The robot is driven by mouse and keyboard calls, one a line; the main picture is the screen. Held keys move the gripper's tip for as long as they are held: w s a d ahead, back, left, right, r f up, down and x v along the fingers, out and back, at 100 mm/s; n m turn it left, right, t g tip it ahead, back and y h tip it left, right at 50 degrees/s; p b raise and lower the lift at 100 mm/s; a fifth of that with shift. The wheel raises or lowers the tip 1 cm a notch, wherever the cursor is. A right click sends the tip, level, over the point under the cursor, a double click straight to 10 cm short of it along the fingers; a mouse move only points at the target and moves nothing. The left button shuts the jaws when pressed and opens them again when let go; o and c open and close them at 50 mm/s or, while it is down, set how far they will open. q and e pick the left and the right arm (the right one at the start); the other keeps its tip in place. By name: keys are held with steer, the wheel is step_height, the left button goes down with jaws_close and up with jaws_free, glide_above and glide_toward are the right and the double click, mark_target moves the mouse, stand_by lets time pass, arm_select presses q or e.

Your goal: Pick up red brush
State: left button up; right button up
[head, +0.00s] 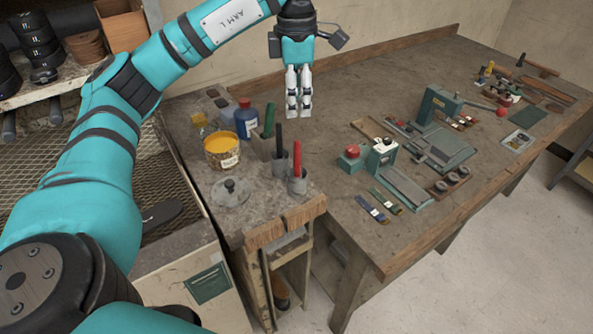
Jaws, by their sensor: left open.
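The red brush (297,158) stands upright in a small grey cup near the front right corner of the small side bench. Only its red upper part shows; its lower end is hidden in the cup. My left gripper (298,112) hangs pointing down above the workbench, behind and apart from the red brush in the picture. It is open, with nothing seen between its fingers. My right gripper is not in view.
A dark-handled brush (279,138) and a green one (269,121) stand close by the red brush. A yellow glue tin (222,151), a blue bottle (246,119) and a round lid (231,192) are to the left. Clamp tools (382,152) stand right on the workbench.

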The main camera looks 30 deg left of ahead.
arm_select(q)
glide_above(296, 143)
step_height(296, 143, down, 5)
step_height(296, 143, down, 7)
steer(key=shift+r+p, duration=0.1)
steer(key=shift+p, duration=1.1)
steer(key=f+p, duration=0.2)
steer(key=f, duration=0.2)
steer(key=shift+w+p, duration=0.25)
steer(key=shift+p, duration=0.15)
steer(key=shift+f, duration=0.65)
jaws_close()
